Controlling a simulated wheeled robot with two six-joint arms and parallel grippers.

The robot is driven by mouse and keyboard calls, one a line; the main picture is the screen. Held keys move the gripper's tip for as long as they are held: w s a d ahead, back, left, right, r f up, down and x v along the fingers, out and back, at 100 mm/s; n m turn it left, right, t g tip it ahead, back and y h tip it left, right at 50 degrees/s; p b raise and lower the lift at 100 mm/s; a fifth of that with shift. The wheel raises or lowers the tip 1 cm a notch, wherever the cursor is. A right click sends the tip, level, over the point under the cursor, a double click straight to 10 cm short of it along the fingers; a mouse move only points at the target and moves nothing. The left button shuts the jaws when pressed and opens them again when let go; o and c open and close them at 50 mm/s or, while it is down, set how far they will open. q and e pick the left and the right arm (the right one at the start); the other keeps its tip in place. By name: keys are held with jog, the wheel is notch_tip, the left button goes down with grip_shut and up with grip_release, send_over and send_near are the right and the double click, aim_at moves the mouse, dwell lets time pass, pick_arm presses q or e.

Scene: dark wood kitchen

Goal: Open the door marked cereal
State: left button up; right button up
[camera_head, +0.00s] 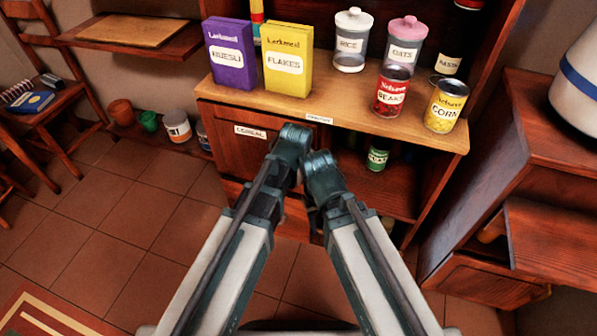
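The cabinet door marked CEREAL (232,148) is the dark wood front at the lower left of the cabinet, below the counter. Its white label sits near its top edge. The door looks shut, but my arms hide its right part and any handle. My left gripper end (293,143) is in front of the door's right side, to the right of the label. My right gripper end (322,177) is close beside it, in front of the middle of the cabinet. The fingers of both are hidden behind my wrists, so their opening and any contact cannot be seen.
The counter (330,105) holds a muesli box (229,40), a flakes box (288,40), jars and cans. A green can (377,157) stands in the open compartment at right. A wooden cabinet (550,150) bounds the right. Tiled floor (130,215) is clear at left.

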pick_arm(q)
grip_shut()
dwell(1.4)
